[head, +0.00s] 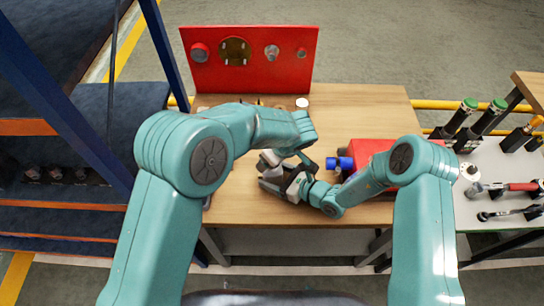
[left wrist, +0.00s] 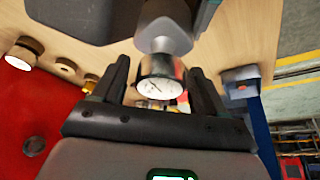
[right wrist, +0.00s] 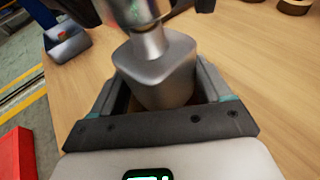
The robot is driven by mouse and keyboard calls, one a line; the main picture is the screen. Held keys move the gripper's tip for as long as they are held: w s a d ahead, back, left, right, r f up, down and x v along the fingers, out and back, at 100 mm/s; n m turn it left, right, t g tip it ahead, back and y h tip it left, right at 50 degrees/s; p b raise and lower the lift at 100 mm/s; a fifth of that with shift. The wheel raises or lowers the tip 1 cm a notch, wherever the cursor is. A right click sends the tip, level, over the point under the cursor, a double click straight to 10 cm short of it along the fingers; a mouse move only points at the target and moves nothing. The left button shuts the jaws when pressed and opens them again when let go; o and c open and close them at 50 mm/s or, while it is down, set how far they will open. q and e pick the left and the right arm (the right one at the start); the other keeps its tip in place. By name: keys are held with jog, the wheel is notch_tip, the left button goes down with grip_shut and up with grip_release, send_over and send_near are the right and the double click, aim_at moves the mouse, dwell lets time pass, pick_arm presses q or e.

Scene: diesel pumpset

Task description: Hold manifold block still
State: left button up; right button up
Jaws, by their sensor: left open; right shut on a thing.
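The manifold block is a grey, rounded block (right wrist: 160,70) in the right wrist view. My right gripper (right wrist: 161,72) is shut on it, one finger on each side. A metal stem joins its top to a round part. In the left wrist view a round gauge (left wrist: 157,88) with a white dial hangs below the grey block. My left gripper (left wrist: 158,68) is open, with its fingers on either side of the gauge; contact cannot be told. In the head view my right gripper (head: 278,184) is low over the table, and my left arm largely hides the left gripper.
The wooden table (head: 365,108) carries a red upright panel (head: 290,45) with round fittings at the back. A red box (head: 372,150) with blue cylinders stands right of the grippers. A blue bin (right wrist: 70,46) is on the table. A side bench (head: 490,212) holds tools.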

pick_arm(q)
grip_shut()
jog(key=m, duration=0.2)
jog(key=shift+m+t+h, duration=0.4)
jog(key=m+h, duration=0.1)
jog(key=m, duration=0.3)
jog(key=shift+a+m+t+h, duration=0.1)
jog(key=shift+m+t+h, duration=0.2)
jog(key=shift+m+h, duration=0.1)
jog(key=m+h, duration=0.1)
jog(key=m, duration=0.2)
jog(key=m+h, duration=0.1)
jog(key=m, duration=0.3)
jog(key=shift+f+h, duration=0.1)
jog(key=shift+h, duration=0.3)
jog(key=m+g+h, duration=0.1)
jog(key=m, duration=0.2)
jog(key=m+g+h, duration=0.1)
jog(key=m, duration=0.3)
jog(key=shift+g, duration=0.3)
jog(key=shift+s+m+g, duration=0.1)
jog(key=shift+m+g, duration=0.3)
jog(key=shift+m, duration=0.8)
